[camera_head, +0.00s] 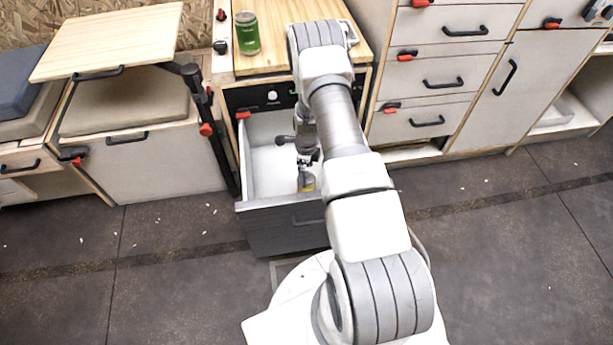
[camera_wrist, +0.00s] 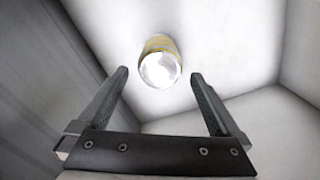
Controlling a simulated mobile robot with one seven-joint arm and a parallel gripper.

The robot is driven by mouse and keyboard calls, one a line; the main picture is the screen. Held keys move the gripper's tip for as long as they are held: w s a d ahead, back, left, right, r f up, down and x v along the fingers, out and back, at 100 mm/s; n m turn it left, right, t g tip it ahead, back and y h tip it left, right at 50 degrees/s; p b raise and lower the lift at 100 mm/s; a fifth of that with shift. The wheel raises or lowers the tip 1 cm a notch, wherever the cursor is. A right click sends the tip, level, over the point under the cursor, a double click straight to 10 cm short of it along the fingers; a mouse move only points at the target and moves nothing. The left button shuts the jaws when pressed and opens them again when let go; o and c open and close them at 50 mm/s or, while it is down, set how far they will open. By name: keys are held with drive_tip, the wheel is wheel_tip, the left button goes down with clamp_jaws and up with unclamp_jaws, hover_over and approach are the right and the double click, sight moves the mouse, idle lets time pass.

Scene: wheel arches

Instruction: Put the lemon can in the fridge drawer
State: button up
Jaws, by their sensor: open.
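A yellow can with a silvery end, which looks like the lemon can, stands inside the open fridge drawer; it shows in the head view (camera_head: 307,183) and in the wrist view (camera_wrist: 160,66). The drawer (camera_head: 262,160) has white inner walls and a dark front, and is pulled out below the wooden counter. My gripper (camera_wrist: 160,90) reaches down into the drawer. Its two fingers are spread apart and nothing is between them. The can lies just beyond the fingertips, apart from both fingers. In the head view my arm hides part of the drawer and most of the gripper.
A folding table (camera_head: 110,42) with a dark leg stands at the left. Cabinets with drawers (camera_head: 435,85) stand at the right.

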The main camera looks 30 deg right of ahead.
drive_tip(key=a+r+n+t, duration=0.15)
drive_tip(key=r+n, duration=0.25)
drive_tip(key=r, duration=0.8)
drive_tip(key=a+r+n, duration=0.3)
drive_tip(key=r+n, duration=0.1)
drive_tip(key=r, duration=0.8)
drive_tip(key=a+r+n+t, duration=0.1)
drive_tip(key=a+r+n, duration=0.25)
drive_tip(key=r, duration=0.85)
drive_tip(key=s+a+r+n+t, duration=0.2)
drive_tip(key=s+a+r+n, duration=0.2)
drive_tip(key=s+r+n, duration=0.65)
drive_tip(key=s+a+r+n, duration=0.1)
drive_tip(key=s+r+n, duration=0.1)
drive_tip(key=s, duration=0.5)
drive_tip(key=s+a+r+n+t, duration=0.1)
drive_tip(key=s+r+n, duration=0.1)
drive_tip(key=s+r, duration=0.2)
drive_tip(key=s, duration=0.3)
drive_tip(key=shift+s+a+n, duration=0.2)
drive_tip(key=shift+s+n, duration=0.1)
